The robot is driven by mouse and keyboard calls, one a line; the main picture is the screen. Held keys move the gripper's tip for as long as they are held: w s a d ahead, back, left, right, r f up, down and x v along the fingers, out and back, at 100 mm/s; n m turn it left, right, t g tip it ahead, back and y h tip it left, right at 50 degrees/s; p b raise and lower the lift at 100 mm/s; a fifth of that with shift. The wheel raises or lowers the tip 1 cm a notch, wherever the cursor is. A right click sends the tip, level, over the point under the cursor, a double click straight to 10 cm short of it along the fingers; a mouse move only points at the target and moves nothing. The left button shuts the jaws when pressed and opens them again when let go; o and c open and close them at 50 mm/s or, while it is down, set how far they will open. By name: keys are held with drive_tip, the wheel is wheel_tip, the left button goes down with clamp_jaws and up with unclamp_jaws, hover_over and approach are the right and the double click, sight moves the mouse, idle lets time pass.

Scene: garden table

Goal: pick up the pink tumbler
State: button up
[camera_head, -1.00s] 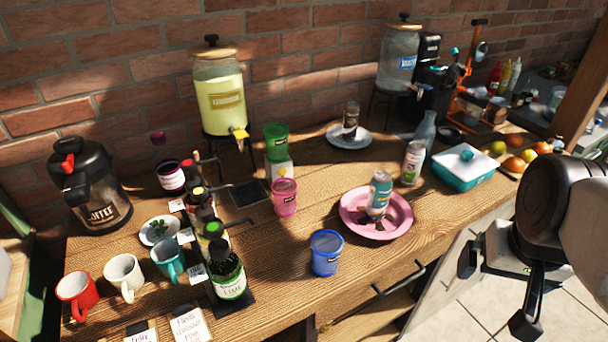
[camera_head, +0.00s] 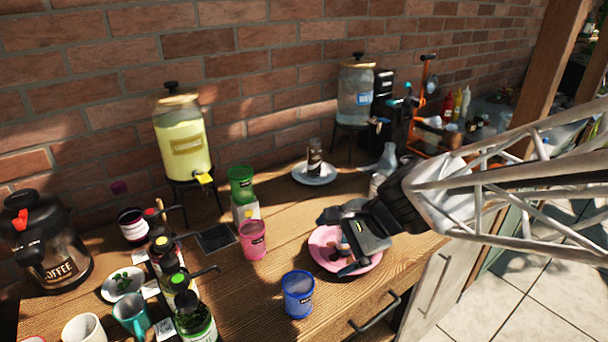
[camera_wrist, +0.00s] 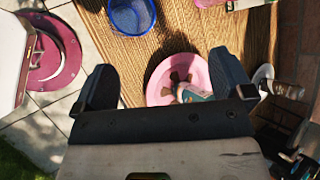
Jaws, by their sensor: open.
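The pink tumbler (camera_head: 252,240) stands upright on the wooden table, left of the pink plate (camera_head: 321,258), in front of the green tumbler (camera_head: 241,184). My gripper (camera_head: 338,243) is over the pink plate, to the right of the pink tumbler and apart from it. Its jaws are open; in the wrist view the two fingers (camera_wrist: 163,68) are spread with nothing held between them. A pink piece at the top edge of the wrist view, probably the pink tumbler (camera_wrist: 245,3), is mostly cut off.
The blue tumbler (camera_head: 298,294) stands in front of the pink one. Syrup bottles (camera_head: 187,302) stand to the left. A yellow drink dispenser (camera_head: 183,140) is behind. Bare tabletop lies between the tumblers.

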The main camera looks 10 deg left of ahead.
sight(242, 229)
drive_tip(key=w+a+f+m+y, duration=0.2)
drive_tip(key=w+a+f+m, duration=0.1)
drive_tip(key=w+a+m, duration=0.2)
drive_tip(key=w+a+f+m+t+y, duration=0.1)
drive_tip(key=w+a+f+m+y, duration=0.1)
drive_tip(key=w+a+m, duration=0.3)
drive_tip(key=a+f, duration=0.1)
drive_tip(key=a, duration=0.3)
drive_tip(key=shift+a+m+t, duration=0.2)
drive_tip(key=shift+m+t, duration=0.1)
drive_tip(key=shift+f, duration=0.1)
drive_tip(key=shift+x, duration=1.3)
drive_tip(key=shift+x, duration=2.55)
drive_tip(key=shift+s, duration=0.1)
drive_tip(key=c, duration=1)
drive_tip(key=shift+r, duration=0.25)
